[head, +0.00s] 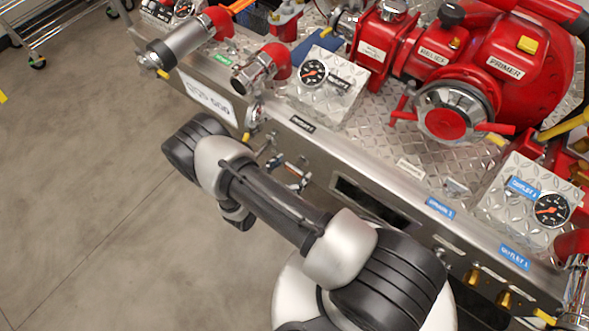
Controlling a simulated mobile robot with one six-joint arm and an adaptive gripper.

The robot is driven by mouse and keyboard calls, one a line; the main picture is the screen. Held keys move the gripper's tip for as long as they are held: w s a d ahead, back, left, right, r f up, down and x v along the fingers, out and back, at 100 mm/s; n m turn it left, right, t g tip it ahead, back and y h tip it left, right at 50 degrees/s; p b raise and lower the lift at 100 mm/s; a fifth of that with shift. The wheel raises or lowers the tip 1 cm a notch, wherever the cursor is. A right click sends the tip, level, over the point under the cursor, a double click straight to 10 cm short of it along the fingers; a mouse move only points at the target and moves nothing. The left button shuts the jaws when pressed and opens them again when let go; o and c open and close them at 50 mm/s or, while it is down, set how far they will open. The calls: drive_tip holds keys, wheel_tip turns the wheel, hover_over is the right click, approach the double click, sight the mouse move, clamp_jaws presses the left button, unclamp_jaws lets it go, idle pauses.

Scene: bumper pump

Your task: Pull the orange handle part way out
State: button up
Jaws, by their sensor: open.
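An orange handle (241,6) shows at the top edge of the head view, left of centre, among the fittings on top of the pump; the frame edge cuts it off. My arm reaches from the bottom of the view toward the front panel. What seems to be my gripper (290,173) shows just beyond my forearm, close to the panel's front face, with its metal fingers apart. My forearm hides the rest of it. A small orange-brown tint shows by the fingers, too small to tell what it is. The gripper is well apart from the handle at the top.
The metal front panel (330,150) runs diagonally across the view, with a dark slot (375,205) right of my gripper. Gauges, red pipes and a red primer pump (515,70) stand above it.

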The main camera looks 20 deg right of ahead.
drive_tip(key=shift+x, duration=0.85)
drive_tip(key=shift+c, duration=0.2)
